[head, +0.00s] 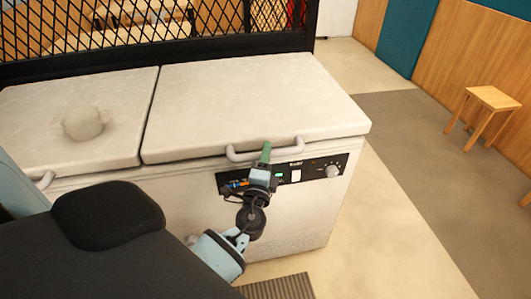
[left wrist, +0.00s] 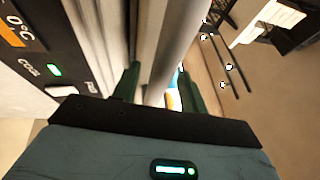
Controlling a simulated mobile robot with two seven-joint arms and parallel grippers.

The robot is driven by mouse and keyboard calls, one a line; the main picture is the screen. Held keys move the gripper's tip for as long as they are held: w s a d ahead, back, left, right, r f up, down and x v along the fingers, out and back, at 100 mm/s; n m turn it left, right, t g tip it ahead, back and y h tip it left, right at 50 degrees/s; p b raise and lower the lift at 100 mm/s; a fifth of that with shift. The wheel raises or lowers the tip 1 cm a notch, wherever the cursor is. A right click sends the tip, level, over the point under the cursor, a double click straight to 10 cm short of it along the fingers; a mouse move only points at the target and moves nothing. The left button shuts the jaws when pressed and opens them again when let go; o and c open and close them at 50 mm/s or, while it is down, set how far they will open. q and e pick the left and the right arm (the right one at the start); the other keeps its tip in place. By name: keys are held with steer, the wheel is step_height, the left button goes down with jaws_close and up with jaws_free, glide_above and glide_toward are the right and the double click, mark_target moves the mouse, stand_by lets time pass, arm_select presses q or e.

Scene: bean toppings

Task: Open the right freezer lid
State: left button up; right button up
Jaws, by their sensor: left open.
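The right freezer lid (head: 250,100) is a pale, flat lid lying shut on the white chest freezer in the head view. Its curved handle (head: 240,156) sticks out from the front edge, and its bar (left wrist: 180,35) runs large through the left wrist view. My left gripper (head: 265,151) is at the middle of this handle. In the left wrist view its green fingers (left wrist: 160,85) are apart, with the bar between them. I cannot tell whether either finger touches the bar. My right gripper is not in view.
The left lid (head: 40,110) is shut, with a pale round object (head: 84,122) on it. A control panel (head: 310,171) with a knob is below the handle. A black mesh barrier (head: 150,30) stands behind. A wooden stool (head: 490,98) stands far right; floor beside the freezer is clear.

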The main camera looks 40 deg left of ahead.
arm_select(q)
steer(key=shift+w+a, duration=0.2)
steer(key=shift+w, duration=0.2)
jaws_close()
steer(key=shift+r, duration=0.1)
